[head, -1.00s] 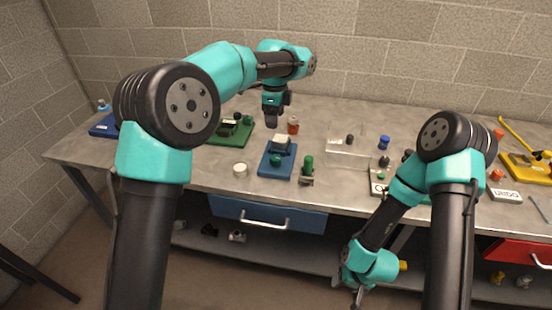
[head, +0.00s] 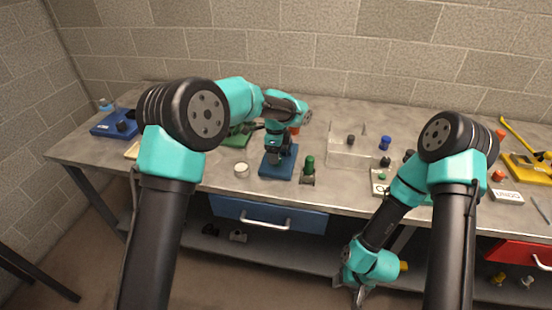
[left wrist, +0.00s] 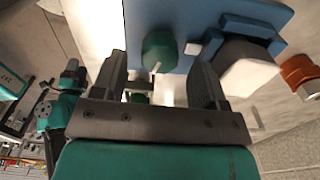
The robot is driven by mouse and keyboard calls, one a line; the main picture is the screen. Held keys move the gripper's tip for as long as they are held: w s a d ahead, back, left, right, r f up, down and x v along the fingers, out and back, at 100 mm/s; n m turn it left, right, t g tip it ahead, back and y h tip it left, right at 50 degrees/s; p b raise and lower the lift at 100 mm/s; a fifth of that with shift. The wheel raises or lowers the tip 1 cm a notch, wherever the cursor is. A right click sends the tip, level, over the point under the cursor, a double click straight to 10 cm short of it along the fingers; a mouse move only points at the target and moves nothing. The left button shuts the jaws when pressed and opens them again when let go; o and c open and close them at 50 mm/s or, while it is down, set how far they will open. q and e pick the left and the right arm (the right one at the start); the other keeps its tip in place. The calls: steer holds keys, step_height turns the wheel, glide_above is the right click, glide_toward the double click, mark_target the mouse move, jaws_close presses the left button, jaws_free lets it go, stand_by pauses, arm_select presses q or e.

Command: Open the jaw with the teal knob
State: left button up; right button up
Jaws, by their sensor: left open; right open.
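The teal knob (left wrist: 158,50) sits on a blue base plate (left wrist: 190,14) in the left wrist view. A white block (left wrist: 246,68) with a blue jaw piece lies beside it, to the right. My left gripper (left wrist: 158,70) is open and empty, its fingers to either side of the knob in the picture; I cannot tell whether they touch it. In the head view my left gripper (head: 276,160) is low over the blue base plate (head: 282,174) and hides the knob and most of the fixture. My right gripper (head: 362,296) is open and empty, below the bench front.
A green-topped part (head: 308,170) stands close to the right of the blue plate. A white round lid (head: 242,170) lies to its left. A clear tray (head: 346,158) is further right. A green fixture (head: 238,138) is behind left. A blue drawer (head: 268,214) is below.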

arm_select(q)
steer(key=shift+f, duration=1.55)
steer(key=c, duration=0.9)
